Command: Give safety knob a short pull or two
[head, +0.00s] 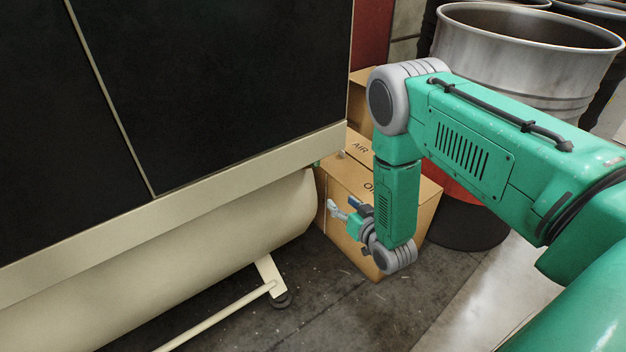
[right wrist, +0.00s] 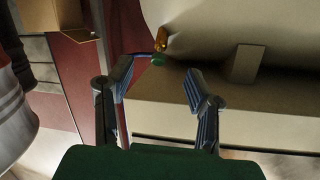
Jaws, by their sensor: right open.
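In the right wrist view a small brass-coloured fitting with a green end (right wrist: 158,60) sticks out from the pale rounded tank; it looks like the safety knob. In the head view only a tiny greenish bit shows near the tank's far end, too small to be sure of. My right gripper (head: 338,211) is low beside the tank's far end, in front of the cardboard boxes. In the right wrist view my right gripper (right wrist: 162,72) is open and empty, its two fingers apart, with the green end just beyond and between their tips. My left gripper is not in view.
The beige tank (head: 220,240) lies under the dark-panelled cabinet (head: 230,80). Cardboard boxes (head: 425,205) stand close behind my right gripper. A metal drum (head: 510,55) stands at the back right. A foot (head: 272,280) and a pale rod sit low; dark floor there is clear.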

